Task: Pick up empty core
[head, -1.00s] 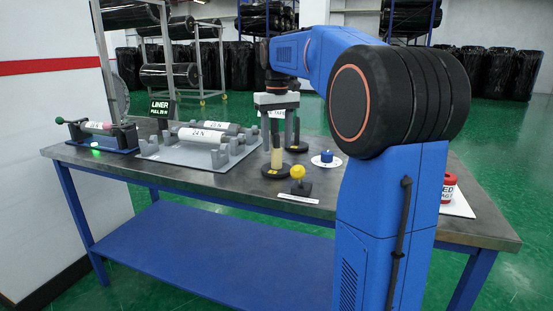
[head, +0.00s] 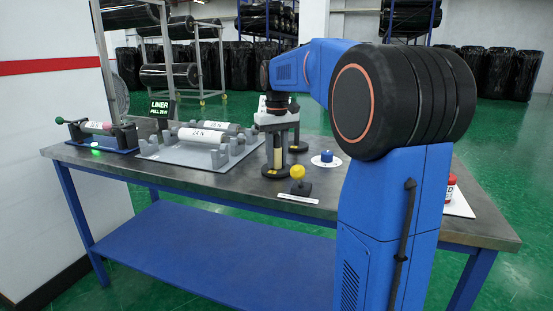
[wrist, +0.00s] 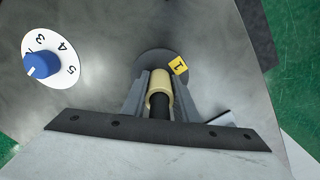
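The empty core is a short cream tube (head: 278,157) standing upright on a black round base at the table's front middle. In the wrist view the core (wrist: 158,84) shows between the two grey fingers, with a dark centre and a yellow "1" tag beside it on the base. My gripper (head: 278,150) points straight down over it, one finger on each side. The fingers look open, with a narrow gap beside the core. The lower part of the core is partly hidden by the fingers.
A blue dial (head: 326,156) on a white disc stands right of the core. A yellow ball knob (head: 297,172) stands in front. A grey cradle tray (head: 170,152) with white wrapped rolls lies left. A red-labelled item (head: 450,188) is partly hidden behind my arm.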

